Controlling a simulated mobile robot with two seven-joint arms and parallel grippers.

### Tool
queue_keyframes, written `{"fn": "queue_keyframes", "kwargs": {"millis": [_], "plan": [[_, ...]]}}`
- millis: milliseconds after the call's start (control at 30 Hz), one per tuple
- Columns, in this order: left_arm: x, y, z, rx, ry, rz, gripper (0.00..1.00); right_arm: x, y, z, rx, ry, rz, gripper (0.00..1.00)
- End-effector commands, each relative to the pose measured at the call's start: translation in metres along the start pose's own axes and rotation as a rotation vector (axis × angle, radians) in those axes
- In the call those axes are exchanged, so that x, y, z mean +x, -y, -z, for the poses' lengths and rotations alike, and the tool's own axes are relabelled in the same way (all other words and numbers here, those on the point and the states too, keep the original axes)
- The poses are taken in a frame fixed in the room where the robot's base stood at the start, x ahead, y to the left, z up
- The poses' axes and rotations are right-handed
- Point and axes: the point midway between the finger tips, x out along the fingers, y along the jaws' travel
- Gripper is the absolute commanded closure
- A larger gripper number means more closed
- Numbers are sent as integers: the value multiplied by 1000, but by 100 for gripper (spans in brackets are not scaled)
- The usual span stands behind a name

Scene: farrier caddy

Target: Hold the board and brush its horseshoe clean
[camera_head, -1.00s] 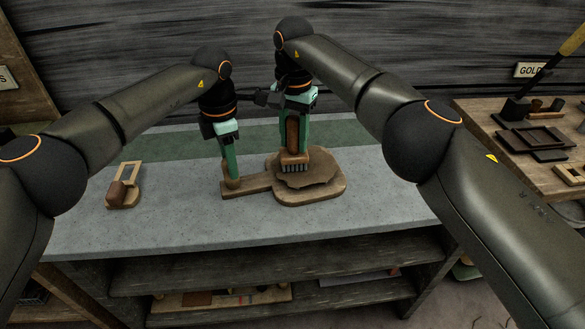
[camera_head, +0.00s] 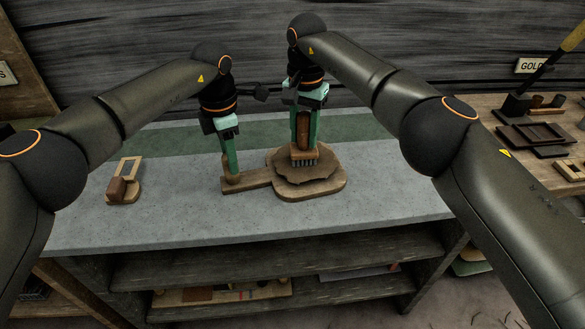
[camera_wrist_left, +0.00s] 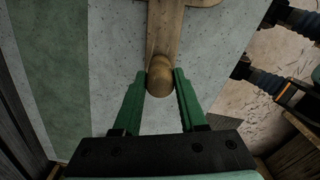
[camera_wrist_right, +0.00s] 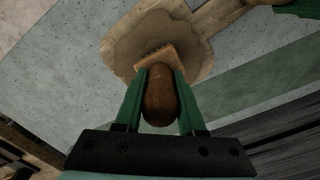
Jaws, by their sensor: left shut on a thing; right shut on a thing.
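The wooden board (camera_head: 328,190) lies flat on the grey bench, its round end to the right and its handle (camera_head: 258,180) to the left. My left gripper (camera_head: 231,172) is shut on the upright knob (camera_wrist_left: 160,80) at the handle's end. A ragged brown patch (camera_head: 325,170) covers most of the round end; it also shows in the right wrist view (camera_wrist_right: 122,48). No horseshoe shape can be made out on it. My right gripper (camera_head: 303,140) is shut on the brush (camera_wrist_right: 160,98), bristles down at the far part of the patch. Whether the bristles touch cannot be told.
A small wooden holder with a brown block (camera_head: 123,182) stands on the bench at the left. A side table with dark trays (camera_head: 535,137) is at the right. The bench front between the holder and the board is clear.

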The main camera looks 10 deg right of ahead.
Motion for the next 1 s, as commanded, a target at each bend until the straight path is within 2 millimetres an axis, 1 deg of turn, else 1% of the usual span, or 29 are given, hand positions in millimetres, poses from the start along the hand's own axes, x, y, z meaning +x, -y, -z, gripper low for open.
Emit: {"fn": "queue_keyframes", "kwargs": {"millis": [33, 333, 700, 1000], "plan": [[4, 1, 1, 1, -5, 4, 100, 0, -1, 0, -1, 0, 0, 100], [4, 1, 1, 2, -5, 4, 100, 0, -1, 1, -1, 0, 1, 100], [4, 1, 1, 2, -5, 4, 100, 3, -16, 15, -1, 0, 1, 100], [4, 1, 1, 2, -5, 4, 100, 4, -17, 16, -1, 0, -1, 100]]}}
